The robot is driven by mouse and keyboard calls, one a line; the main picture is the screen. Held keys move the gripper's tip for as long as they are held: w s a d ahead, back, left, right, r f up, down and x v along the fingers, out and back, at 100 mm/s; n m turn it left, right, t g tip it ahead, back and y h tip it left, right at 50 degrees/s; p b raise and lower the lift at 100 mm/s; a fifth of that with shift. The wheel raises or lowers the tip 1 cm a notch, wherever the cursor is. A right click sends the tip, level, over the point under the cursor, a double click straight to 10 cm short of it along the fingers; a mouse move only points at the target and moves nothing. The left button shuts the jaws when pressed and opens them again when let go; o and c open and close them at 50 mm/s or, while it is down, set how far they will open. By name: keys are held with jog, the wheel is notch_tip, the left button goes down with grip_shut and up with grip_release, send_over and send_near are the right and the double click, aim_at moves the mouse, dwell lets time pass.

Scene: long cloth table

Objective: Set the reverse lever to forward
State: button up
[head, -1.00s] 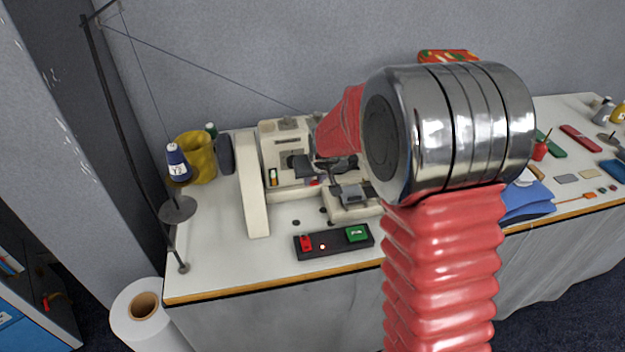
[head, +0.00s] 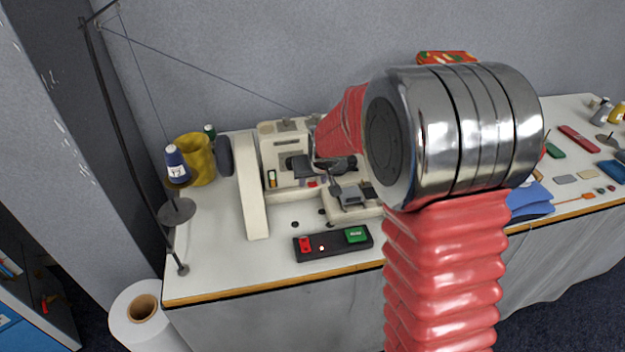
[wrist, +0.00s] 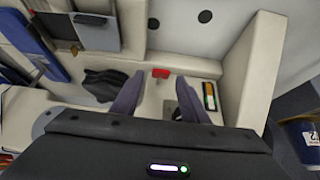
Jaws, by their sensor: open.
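The cream sewing machine (head: 252,190) stands on the table in the head view. A small red piece, which looks like the tip of the reverse lever (wrist: 160,72), shows low on the machine body in the wrist view; it also appears as a red spot in the head view (head: 312,184). My gripper (wrist: 160,80) is open, with its two dark fingers apart on either side of and just short of the red piece. In the head view my arm hides part of the machine, and the jaws are hard to make out.
A slotted panel with coloured marks (wrist: 210,96) sits right of my fingers. A black control box with red and green buttons (head: 333,243) lies in front of the machine. A thread stand (head: 115,110) and yellow container (head: 198,160) stand left. The machine's pillar (wrist: 252,70) is close by.

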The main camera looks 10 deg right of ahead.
jog(key=v, duration=1.3)
dwell(0.4)
jog(key=s+r, duration=0.2)
jog(key=s, duration=1.2)
jog(key=s+r, duration=0.2)
jog(key=s, duration=1.2)
jog(key=shift+a+g, duration=0.4)
jog(key=shift+a, duration=0.05)
jog(key=shift+s+r, duration=0.1)
jog(key=shift+r, duration=0.05)
jog(key=shift+c, duration=0.2)
